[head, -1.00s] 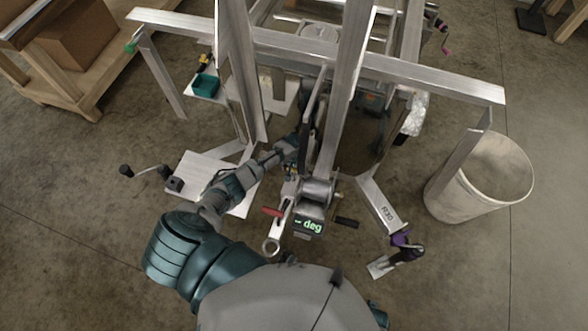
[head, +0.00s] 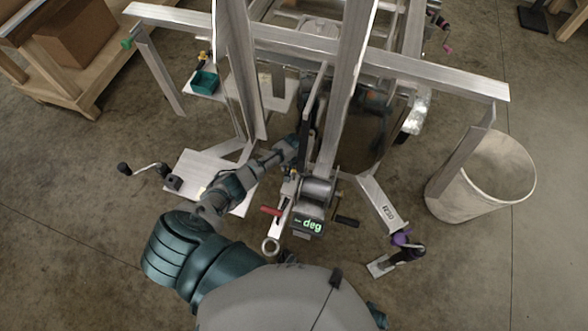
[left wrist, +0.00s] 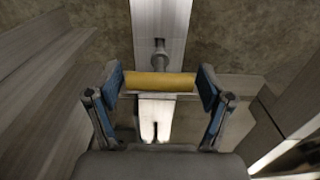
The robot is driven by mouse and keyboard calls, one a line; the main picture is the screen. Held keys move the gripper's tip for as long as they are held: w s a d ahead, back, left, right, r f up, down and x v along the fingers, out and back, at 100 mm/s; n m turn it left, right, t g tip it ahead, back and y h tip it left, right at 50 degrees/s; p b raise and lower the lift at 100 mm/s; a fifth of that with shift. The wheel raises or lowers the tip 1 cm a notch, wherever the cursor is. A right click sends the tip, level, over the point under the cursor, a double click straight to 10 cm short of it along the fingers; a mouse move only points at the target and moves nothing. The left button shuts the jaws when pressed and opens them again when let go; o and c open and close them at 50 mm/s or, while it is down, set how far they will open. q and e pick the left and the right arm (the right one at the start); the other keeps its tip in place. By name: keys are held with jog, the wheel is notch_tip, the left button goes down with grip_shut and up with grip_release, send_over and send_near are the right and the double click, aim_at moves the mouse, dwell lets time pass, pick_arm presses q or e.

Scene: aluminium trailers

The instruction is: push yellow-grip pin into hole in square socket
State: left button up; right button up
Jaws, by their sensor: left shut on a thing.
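In the left wrist view, my left gripper (left wrist: 160,88) is shut on the yellow grip of the pin (left wrist: 160,81), with a blue-padded finger at each end of the grip. The pin's grey metal shaft (left wrist: 160,54) points away from the gripper towards a pale square metal bar (left wrist: 160,18), which seems to be the square socket. The hole is hidden, and I cannot tell whether the tip is in it. In the head view, my left gripper (head: 300,143) is among the trailer's uprights, and the pin cannot be made out. My right gripper is not in view.
A winch (head: 318,190) with a "deg" display (head: 308,224) stands close to the right of my left arm. Aluminium uprights (head: 345,90) crowd the gripper.

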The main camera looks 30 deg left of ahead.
aim_at(294, 174)
pick_arm(q)
jog(key=shift+f+b, duration=1.35)
jog(key=shift+f, duration=0.65)
jog(key=o, duration=1.1)
notch_tip(294, 174, up, 12)
jog(key=shift+f, duration=0.1)
